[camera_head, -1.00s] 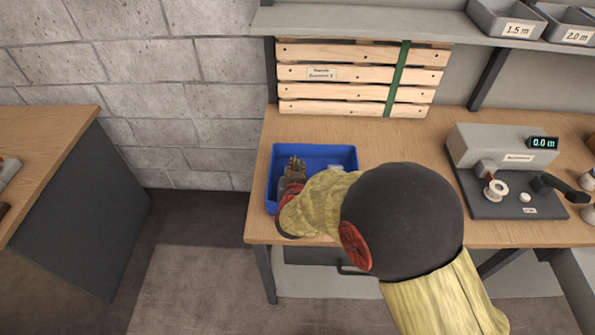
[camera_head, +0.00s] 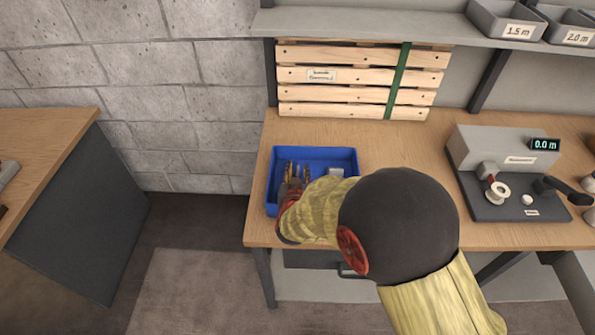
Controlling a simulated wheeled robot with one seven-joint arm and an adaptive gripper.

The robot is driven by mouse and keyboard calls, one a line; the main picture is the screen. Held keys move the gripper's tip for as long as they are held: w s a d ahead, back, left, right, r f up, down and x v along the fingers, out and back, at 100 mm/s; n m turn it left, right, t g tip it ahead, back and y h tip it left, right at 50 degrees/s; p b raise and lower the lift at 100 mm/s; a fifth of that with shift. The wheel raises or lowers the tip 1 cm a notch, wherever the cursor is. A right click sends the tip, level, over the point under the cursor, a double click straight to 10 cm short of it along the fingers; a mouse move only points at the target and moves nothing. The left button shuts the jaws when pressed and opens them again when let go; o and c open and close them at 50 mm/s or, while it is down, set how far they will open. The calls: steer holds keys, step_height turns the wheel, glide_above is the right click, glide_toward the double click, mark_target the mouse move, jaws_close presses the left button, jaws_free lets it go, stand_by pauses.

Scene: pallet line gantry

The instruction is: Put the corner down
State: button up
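A blue tray (camera_head: 351,154) stands on the wooden bench at its left end. My gripper (camera_head: 296,174) is over the left part of the tray, reaching down into it, with its brown fingers seen from behind. Two fingers seem to show with a gap between them, but I cannot make out whether anything is between them. A small pale grey piece (camera_head: 336,172) lies in the right part of the tray; it may be a corner. My arm hides the tray's front right.
A wooden slatted pallet piece (camera_head: 350,80) with a green strap (camera_head: 397,80) leans at the back of the bench (camera_head: 400,144). A grey measuring machine (camera_head: 505,165) reading 0.0 m stands right. Grey bins (camera_head: 510,22) sit on the shelf above. The bench between is clear.

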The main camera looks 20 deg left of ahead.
steer(key=shift+r, duration=0.2)
steer(key=p+v, duration=0.4)
steer(key=v, duration=0.8)
